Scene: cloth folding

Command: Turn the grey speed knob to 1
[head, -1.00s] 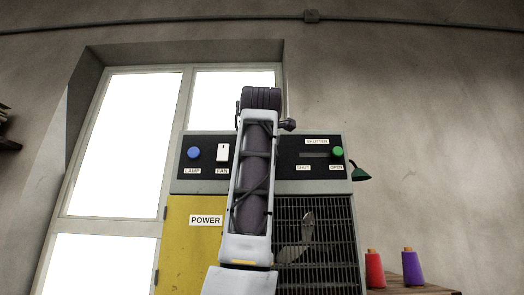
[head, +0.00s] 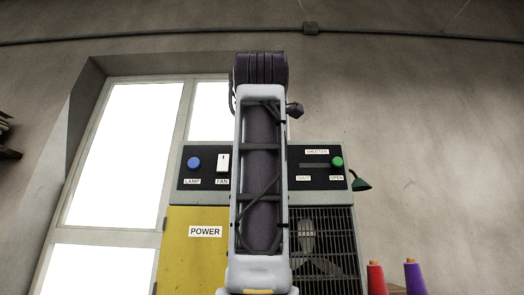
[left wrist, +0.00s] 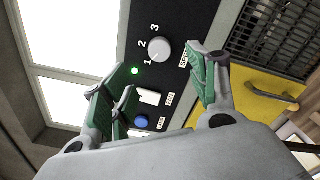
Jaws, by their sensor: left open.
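The grey speed knob (left wrist: 158,49) is on the dark panel in the left wrist view, with the numbers 1, 2 and 3 around it. A small mark on its rim seems to face the 1 side, but it is too small to be sure. My left gripper (left wrist: 161,62) is open, its green-padded fingers spread on either side of the knob's area and apart from it. In the head view my arm covers the knob and the gripper. My right gripper is not in view.
A green light (left wrist: 135,71), the white fan switch (head: 223,163) and the blue lamp button (head: 194,163) are close to the knob. The shutter slider (head: 337,162) is at the right, by OPEN. A yellow POWER door (head: 190,260) and a grille (head: 335,240) lie below.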

